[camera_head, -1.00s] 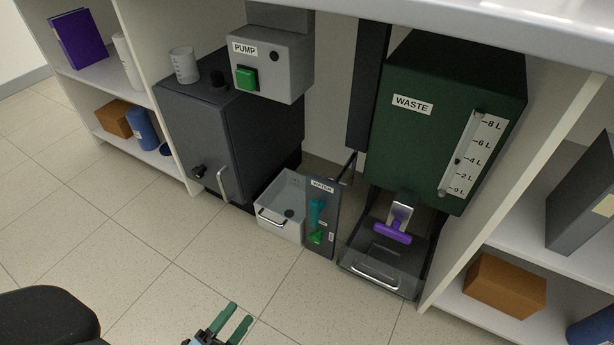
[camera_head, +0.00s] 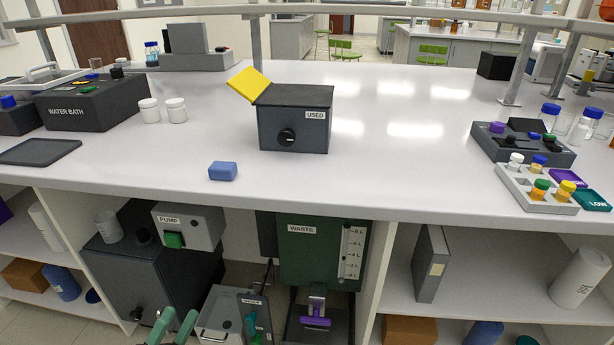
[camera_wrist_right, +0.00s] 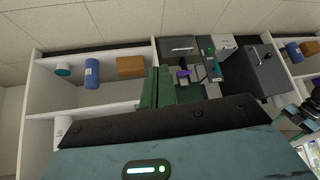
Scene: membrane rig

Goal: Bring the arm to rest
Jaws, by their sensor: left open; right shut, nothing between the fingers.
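My left gripper (camera_head: 173,325) shows at the bottom of the head view, its two green fingers spread apart with nothing between them. It appears in front of the lower cabinet, near the clear drawer (camera_head: 218,328). My right gripper (camera_wrist_right: 156,86) shows in the right wrist view, its green fingers together and empty. The shelves and the purple handle (camera_wrist_right: 183,73) lie beyond it. The right gripper is outside the head view.
The bench top (camera_head: 400,120) carries a USED box (camera_head: 290,125) with a yellow piece on it, a blue block (camera_head: 223,171), a water bath (camera_head: 95,105) and a vial rack (camera_head: 535,190). Below are the PUMP box (camera_head: 190,226) and the green WASTE tank (camera_head: 315,255).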

